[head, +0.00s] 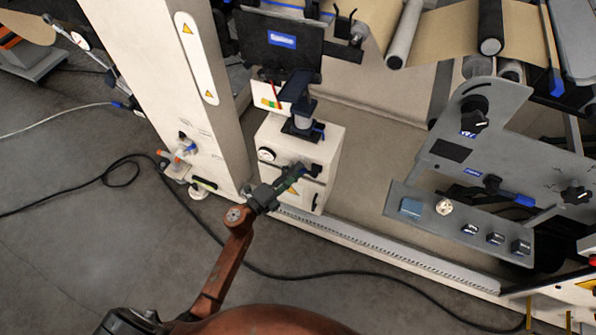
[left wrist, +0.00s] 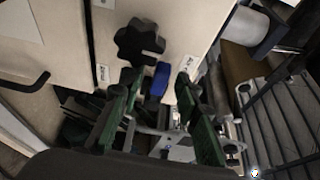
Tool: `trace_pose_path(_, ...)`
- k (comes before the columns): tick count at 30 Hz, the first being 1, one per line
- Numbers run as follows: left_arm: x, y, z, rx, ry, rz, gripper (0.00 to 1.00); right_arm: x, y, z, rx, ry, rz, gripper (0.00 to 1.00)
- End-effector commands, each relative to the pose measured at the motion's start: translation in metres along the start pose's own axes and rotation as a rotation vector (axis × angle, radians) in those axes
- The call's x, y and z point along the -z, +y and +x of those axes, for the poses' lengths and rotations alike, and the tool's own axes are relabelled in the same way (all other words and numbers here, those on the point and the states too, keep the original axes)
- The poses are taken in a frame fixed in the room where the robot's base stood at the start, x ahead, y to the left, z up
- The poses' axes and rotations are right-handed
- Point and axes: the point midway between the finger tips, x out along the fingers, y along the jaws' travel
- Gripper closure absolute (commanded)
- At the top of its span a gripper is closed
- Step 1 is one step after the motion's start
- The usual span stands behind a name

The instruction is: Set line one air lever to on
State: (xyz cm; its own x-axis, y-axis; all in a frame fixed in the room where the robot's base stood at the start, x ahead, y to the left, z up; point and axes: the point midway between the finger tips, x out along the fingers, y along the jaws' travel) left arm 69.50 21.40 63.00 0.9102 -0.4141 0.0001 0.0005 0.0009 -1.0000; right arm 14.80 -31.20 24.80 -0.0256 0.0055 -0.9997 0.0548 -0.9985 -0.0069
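My left gripper (head: 300,172) reaches from below to the front of a small cream cabinet (head: 327,147). In the left wrist view its two green fingers (left wrist: 160,88) are spread apart. A blue handle-like part (left wrist: 160,79) shows between the fingertips, with visible gaps on both sides. I cannot tell for certain that it is the line one air lever. A black star knob (left wrist: 139,42) sits just beyond the fingertips on the cream panel. Small labels beside these parts are too blurred to read. In the head view the gripper partly hides the cabinet front. My right gripper is not in view.
A round gauge (head: 266,154) is on the cabinet. An orange-handled fitting (head: 165,154) is on the column at left. A grey control panel (head: 460,222) with knobs stands at right. Black cable (head: 60,205) lies on the otherwise open floor at left.

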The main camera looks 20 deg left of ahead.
Motion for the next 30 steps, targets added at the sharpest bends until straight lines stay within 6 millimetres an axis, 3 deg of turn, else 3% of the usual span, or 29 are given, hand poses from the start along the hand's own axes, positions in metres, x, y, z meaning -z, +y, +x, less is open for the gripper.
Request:
trace_pose_path(9, -0.0001, 0.0000, 0.0036, 0.000, -0.001, -0.001, 0.70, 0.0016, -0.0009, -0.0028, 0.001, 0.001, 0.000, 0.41)
trace_pose_path(23, -0.0002, 0.0003, 0.0033, -0.001, -0.001, -0.001, 1.00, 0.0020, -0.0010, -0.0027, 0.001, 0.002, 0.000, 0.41)
trace_pose_path(30, -0.0002, 0.0004, 0.0032, -0.001, -0.001, -0.001, 1.00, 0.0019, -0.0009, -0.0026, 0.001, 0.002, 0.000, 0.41)
